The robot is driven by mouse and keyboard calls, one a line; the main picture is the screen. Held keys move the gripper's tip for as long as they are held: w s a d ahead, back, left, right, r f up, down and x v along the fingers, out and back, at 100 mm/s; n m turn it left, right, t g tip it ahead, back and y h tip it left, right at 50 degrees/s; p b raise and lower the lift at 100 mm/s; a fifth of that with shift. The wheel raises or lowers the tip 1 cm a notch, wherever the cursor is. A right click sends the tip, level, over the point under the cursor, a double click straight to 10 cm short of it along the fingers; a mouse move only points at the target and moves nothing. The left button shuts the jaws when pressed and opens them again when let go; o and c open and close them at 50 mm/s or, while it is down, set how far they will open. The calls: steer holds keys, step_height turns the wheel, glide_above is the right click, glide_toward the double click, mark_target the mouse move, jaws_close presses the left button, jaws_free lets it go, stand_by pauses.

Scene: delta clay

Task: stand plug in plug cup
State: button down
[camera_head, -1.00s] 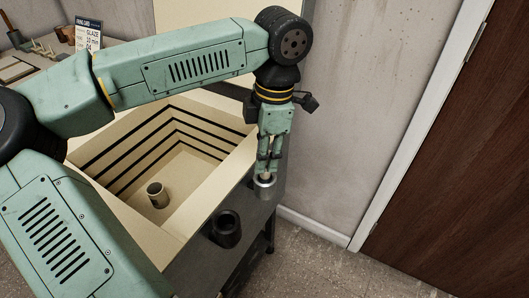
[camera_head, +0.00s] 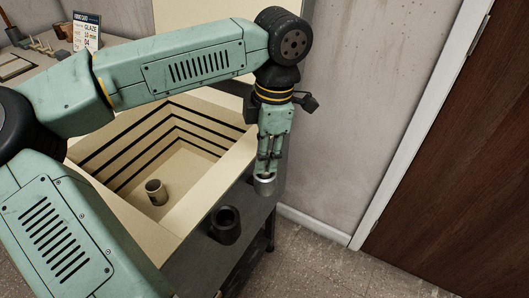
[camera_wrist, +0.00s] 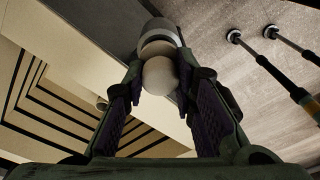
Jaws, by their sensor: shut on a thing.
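My gripper (camera_head: 268,160) points down at the right end of the grey ledge and is shut on the plug. The plug's rounded cream top (camera_wrist: 160,76) sits between my fingertips in the wrist view; in the head view only a small pale bit (camera_head: 266,175) shows below the fingers. A grey metal cup (camera_head: 264,187), apparently the plug cup, is directly below the fingertips. The cup also shows just beyond the plug in the wrist view (camera_wrist: 161,27). The plug's lower part is at the cup's mouth; how deep it sits is hidden.
A dark, hollow cup (camera_head: 224,227) stands on the ledge (camera_head: 192,268) to the left. An open cream kiln (camera_head: 125,207) with a small cream cylinder (camera_head: 155,192) inside lies further left. A wall (camera_head: 360,110) and brown door (camera_head: 470,190) are at right.

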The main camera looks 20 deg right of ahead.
steer(key=shift+f, duration=0.2)
steer(key=shift+f+b, duration=0.4)
steer(key=shift+b, duration=0.15)
steer(key=shift+f, duration=0.2)
steer(key=c, duration=1.2)
jaws_free()
steer(key=shift+c, duration=0.2)
steer(key=shift+r, duration=0.1)
steer(key=shift+r+p, duration=2.55)
steer(key=shift+r, duration=1.45)
